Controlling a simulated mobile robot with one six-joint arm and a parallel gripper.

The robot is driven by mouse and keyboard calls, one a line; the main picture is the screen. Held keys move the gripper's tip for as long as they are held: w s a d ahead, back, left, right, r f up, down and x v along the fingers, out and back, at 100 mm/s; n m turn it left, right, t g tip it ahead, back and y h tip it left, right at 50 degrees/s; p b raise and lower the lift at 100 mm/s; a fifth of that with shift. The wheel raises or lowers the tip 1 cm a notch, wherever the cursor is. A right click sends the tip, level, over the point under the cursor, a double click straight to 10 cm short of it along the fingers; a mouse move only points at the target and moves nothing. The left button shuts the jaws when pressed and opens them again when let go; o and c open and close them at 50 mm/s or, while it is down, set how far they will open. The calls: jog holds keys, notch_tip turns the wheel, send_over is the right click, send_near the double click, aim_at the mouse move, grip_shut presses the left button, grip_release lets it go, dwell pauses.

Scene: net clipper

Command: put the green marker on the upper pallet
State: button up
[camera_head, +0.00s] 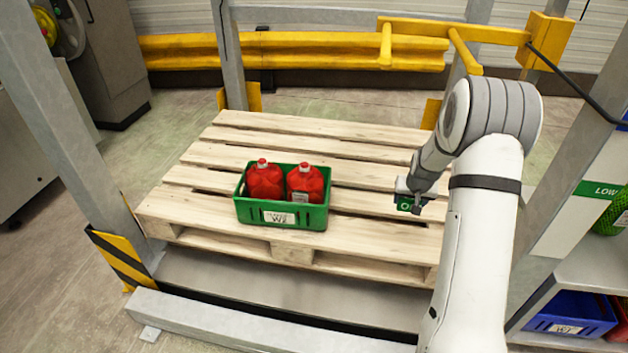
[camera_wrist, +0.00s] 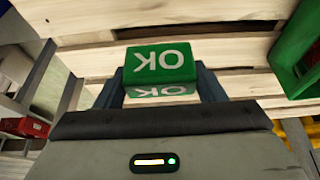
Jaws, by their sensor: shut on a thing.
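The green marker, a small block with white "OK" lettering, is held between the fingers of my gripper (camera_head: 413,203). The marker (camera_wrist: 160,65) shows clearly in the wrist view, between the two dark fingers, with its lettering upside down. In the head view the marker (camera_head: 405,207) is partly hidden by the gripper. The wooden pallet (camera_head: 365,165) lies below and beyond it, and my gripper is over its right part. I cannot tell how large the gap is between marker and boards.
A green crate (camera_head: 281,213) with two red jugs (camera_head: 265,181) stands on the pallet's front left part. Grey posts (camera_head: 231,55) flank the pallet and a yellow rail (camera_head: 300,50) runs behind. A shelf at right holds a blue bin (camera_head: 570,313). The pallet's back boards are clear.

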jog(key=shift+w+d+f+b, duration=0.15)
jog(key=shift+d+f+b, duration=0.1)
jog(key=shift+f, duration=0.3)
jog(key=shift+w+d+f+b, duration=0.15)
jog(key=shift+d+f+b, duration=0.1)
jog(key=shift+f, duration=0.25)
jog(key=b, duration=0.3)
send_near(402, 230)
jog(key=x, duration=0.4)
jog(key=shift+w+d+f, duration=0.1)
jog(key=shift+w+f, duration=0.05)
jog(key=shift+f, duration=0.2)
jog(key=shift+f, duration=0.2)
jog(key=o, duration=1)
